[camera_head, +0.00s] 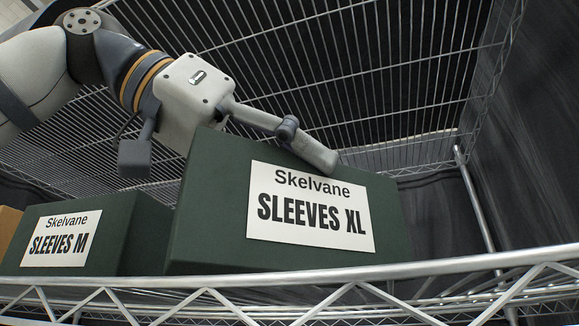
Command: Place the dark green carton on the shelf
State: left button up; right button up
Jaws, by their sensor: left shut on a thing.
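A large dark green carton (215,215) labelled "Skelvane SLEEVES XL" is in the middle of the head view, just behind the front rail of the wire shelf (452,268). My left gripper (230,158) reaches in from the upper left and is shut on this carton. One finger lies over its top edge; the other shows beyond its left side. The carton's lower edge is close to the rail, and I cannot tell whether it rests on the shelf. My right gripper is not in view.
A second dark green carton (115,235) labelled "SLEEVES M" stands to the left, and a brown box (8,225) shows at the left edge. A wire shelf (400,60) hangs overhead. A metal post (475,200) stands at the right, with some room before it.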

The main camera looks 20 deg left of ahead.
pick_arm(q)
jog(key=shift+f, duration=0.3)
jog(key=o, duration=1.5)
jog(key=shift+f, duration=0.1)
jog(key=shift+o, duration=0.2)
jog(key=v, duration=1.2)
